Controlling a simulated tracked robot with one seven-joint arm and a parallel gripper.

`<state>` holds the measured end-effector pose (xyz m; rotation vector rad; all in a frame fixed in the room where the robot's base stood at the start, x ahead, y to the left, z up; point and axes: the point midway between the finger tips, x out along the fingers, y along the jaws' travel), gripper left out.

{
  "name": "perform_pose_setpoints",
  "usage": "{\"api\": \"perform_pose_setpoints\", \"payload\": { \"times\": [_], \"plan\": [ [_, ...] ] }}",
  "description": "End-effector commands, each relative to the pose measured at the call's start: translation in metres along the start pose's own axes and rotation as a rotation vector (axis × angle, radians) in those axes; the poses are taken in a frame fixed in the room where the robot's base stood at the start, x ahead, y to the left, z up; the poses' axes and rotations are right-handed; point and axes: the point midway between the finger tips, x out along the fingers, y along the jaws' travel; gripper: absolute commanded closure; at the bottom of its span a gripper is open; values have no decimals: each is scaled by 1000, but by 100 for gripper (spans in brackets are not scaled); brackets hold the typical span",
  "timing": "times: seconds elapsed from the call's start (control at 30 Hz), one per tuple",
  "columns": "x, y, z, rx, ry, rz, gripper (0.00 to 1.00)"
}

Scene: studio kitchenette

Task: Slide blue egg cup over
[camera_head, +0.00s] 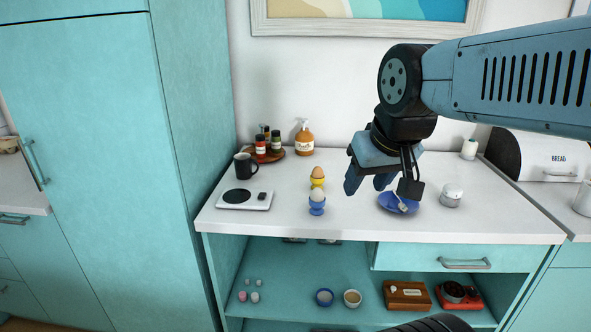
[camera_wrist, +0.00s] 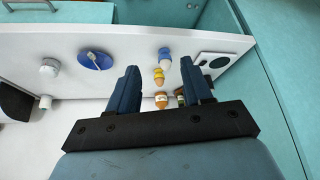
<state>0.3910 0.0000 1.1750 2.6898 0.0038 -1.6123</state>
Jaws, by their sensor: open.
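The blue egg cup (camera_head: 317,210) stands upright near the counter's front edge with a white egg in it. A yellow egg cup (camera_head: 317,186) with a brown egg stands just behind it. My gripper (camera_head: 368,186) is open and empty, to the right of both cups and apart from them, above the counter. In the wrist view, the blue egg cup (camera_wrist: 164,51) and yellow egg cup (camera_wrist: 158,73) appear between and beyond the two fingers (camera_wrist: 161,74). Neither cup is held.
A blue plate (camera_head: 398,207) with a utensil and a lidded pot (camera_head: 451,196) stand at right. A scale (camera_head: 246,204), black mug (camera_head: 243,166), bottle tray (camera_head: 274,157) and soap dispenser (camera_head: 304,140) stand left and behind. Bare counter (camera_head: 350,220) lies between blue cup and plate.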

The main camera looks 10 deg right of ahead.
Motion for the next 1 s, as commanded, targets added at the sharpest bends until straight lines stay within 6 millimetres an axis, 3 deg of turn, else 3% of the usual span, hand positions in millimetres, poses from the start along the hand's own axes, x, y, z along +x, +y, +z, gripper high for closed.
{"api": "perform_pose_setpoints", "payload": {
  "times": [0.17,0.27,0.67,1.0],
  "plan": [
    [7,8,-13,-142,-31,15,33],
    [17,9,-29,-325,-71,31,23],
    [83,-2,-105,-1264,-282,28,23],
    [160,-27,-158,-2053,-468,-84,23]
  ]
}}
